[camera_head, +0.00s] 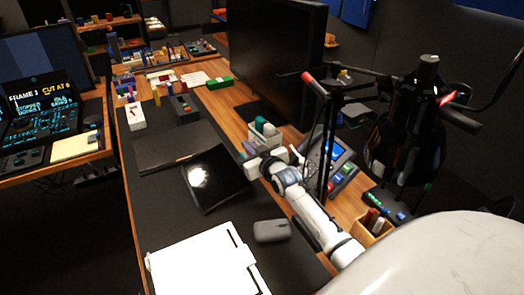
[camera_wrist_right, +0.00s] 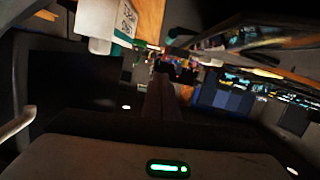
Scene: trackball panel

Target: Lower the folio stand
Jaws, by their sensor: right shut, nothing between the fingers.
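The folio stand appears to be the dark glossy panel (camera_head: 218,182) on the black desk mat, with a bright glare on its face. It looks tilted, but its exact angle and the support behind it cannot be made out. My right gripper (camera_head: 254,167) is shut and empty, just beyond the panel's right edge; I cannot tell whether it touches it. In the right wrist view the gripper fingers (camera_wrist_right: 160,97) are dim and close together, with nothing clear between them. My left gripper is not in view.
A white flat panel (camera_head: 205,265) and a grey mouse (camera_head: 271,230) lie nearer on the mat. A large monitor (camera_head: 275,60) and a black lamp (camera_head: 410,135) rise behind.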

